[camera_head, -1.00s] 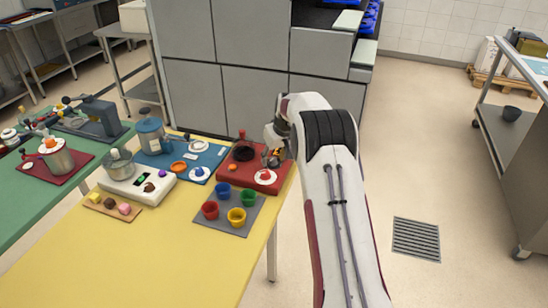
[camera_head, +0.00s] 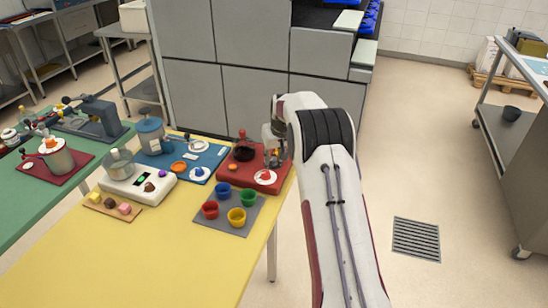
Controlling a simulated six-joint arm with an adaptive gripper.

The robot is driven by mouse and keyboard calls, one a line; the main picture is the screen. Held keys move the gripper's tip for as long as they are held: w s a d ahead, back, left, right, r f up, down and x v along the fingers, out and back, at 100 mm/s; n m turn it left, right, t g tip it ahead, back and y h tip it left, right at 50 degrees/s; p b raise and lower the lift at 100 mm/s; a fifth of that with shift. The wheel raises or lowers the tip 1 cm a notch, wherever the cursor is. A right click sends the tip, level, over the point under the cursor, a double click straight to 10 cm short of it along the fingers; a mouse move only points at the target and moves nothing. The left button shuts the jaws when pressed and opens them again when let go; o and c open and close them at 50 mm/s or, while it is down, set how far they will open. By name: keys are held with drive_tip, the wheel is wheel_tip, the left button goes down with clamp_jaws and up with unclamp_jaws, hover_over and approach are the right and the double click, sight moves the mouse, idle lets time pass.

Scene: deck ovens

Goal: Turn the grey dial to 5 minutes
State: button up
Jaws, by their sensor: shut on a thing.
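My gripper (camera_head: 273,154) points down over the right part of the red board (camera_head: 228,178), at the far right corner of the yellow table. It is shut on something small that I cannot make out. A white disc with a red knob (camera_head: 265,177) lies just in front of the fingers. A dark round bowl (camera_head: 243,153) stands to their left. I cannot pick out the grey dial or its minute marks; the gripper and wrist hide part of the board.
Red, blue, green and yellow cups stand on a grey mat (camera_head: 221,226) in front of the red board. A blue board (camera_head: 170,162) and a white device (camera_head: 139,185) are to the left. Grey oven fronts (camera_head: 255,95) rise behind. The front of the yellow table (camera_head: 150,255) is clear.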

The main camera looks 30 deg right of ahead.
drive_tip(key=shift+a+m+g+h, duration=0.15)
drive_tip(key=shift+m+h, duration=0.3)
drive_tip(key=shift+m, duration=0.8)
drive_tip(key=shift+a+m+g+h, duration=0.15)
drive_tip(key=shift+m+h, duration=0.3)
drive_tip(key=shift+m, duration=0.8)
drive_tip(key=shift+w+d+m, duration=0.1)
drive_tip(key=shift+m, duration=0.3)
drive_tip(key=o, duration=1.1)
drive_tip(key=v, duration=1.2)
drive_tip(key=shift+n, duration=0.3)
